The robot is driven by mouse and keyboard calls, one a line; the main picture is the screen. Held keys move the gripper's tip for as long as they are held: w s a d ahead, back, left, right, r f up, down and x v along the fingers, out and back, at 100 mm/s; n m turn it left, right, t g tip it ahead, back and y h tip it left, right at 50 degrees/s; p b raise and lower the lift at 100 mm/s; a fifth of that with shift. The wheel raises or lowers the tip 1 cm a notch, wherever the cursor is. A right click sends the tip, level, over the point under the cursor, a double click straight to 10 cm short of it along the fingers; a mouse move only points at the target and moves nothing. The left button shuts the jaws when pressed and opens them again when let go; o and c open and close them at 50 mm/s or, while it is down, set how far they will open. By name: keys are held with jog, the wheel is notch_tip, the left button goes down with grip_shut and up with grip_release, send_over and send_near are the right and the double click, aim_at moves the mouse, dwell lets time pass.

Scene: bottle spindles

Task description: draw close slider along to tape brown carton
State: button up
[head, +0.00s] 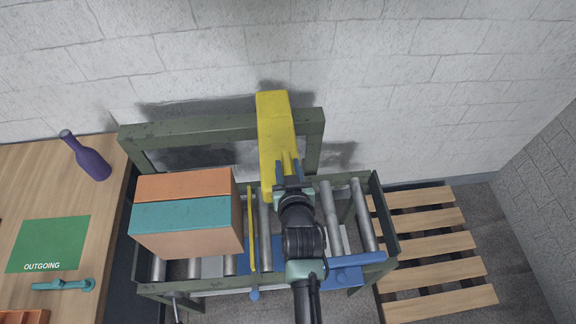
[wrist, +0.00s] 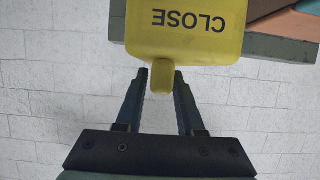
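The close slider is a yellow block (head: 274,125) on the dark green frame behind the rollers. In the wrist view it shows as a yellow block marked CLOSE (wrist: 195,30), with a small yellow tab (wrist: 162,78) sticking out towards me. My gripper (head: 289,170) is at the slider's front end, and in the wrist view its fingers (wrist: 162,82) stand either side of the tab. They look open, with slim gaps beside it. The brown carton (head: 190,245) sits on the rollers left of the slider, with a teal band (head: 180,215) across it.
A yellow bar (head: 252,230) crosses the conveyor between the carton and my arm. Bare rollers (head: 362,215) lie to the right. A wooden table at left holds a purple bottle (head: 88,158) and a green OUTGOING mat (head: 48,240). A slatted pallet (head: 430,245) lies at right.

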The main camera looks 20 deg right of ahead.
grip_shut()
dwell(1.1)
